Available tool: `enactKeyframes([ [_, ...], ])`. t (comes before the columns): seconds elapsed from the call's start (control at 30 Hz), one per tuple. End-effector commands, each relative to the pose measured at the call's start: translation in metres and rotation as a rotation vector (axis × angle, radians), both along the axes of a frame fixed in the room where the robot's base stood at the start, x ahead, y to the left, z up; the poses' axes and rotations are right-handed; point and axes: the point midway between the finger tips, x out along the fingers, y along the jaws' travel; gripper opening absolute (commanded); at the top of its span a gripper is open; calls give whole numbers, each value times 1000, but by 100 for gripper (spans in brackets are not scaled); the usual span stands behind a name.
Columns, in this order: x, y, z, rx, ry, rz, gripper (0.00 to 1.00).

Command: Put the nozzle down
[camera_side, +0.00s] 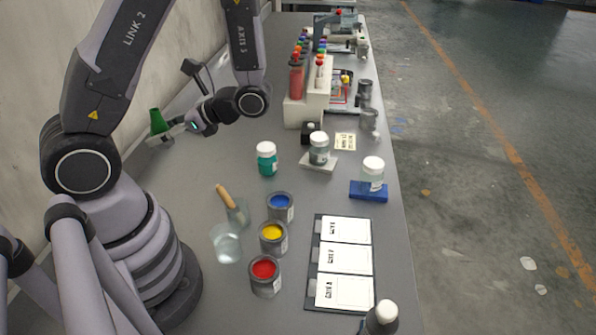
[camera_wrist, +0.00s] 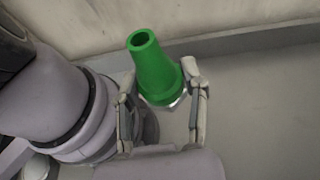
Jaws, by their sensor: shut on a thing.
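The nozzle (camera_wrist: 157,70) is a green tapered tube with an open narrow end and a wider collar at its base. In the wrist view it sits between the two fingers of my gripper (camera_wrist: 162,108), which is shut on it near the base. In the side view the green nozzle (camera_side: 158,122) shows upright at the left, close to the wall, with my gripper (camera_side: 160,139) at its lower end. I cannot tell whether its base touches the table.
Grey bench (camera_side: 185,170) is bare around the gripper, with the wall (camera_side: 150,75) behind.

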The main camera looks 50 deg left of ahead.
Motion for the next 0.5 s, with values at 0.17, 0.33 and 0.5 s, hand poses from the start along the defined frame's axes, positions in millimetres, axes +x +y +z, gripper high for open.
enactKeyframes([
  [0.17,-31,-25,-3,1,1,356,7],
  [0.33,-44,-69,-5,1,1,840,7],
  [0.5,-18,-112,-7,1,0,1379,7],
])
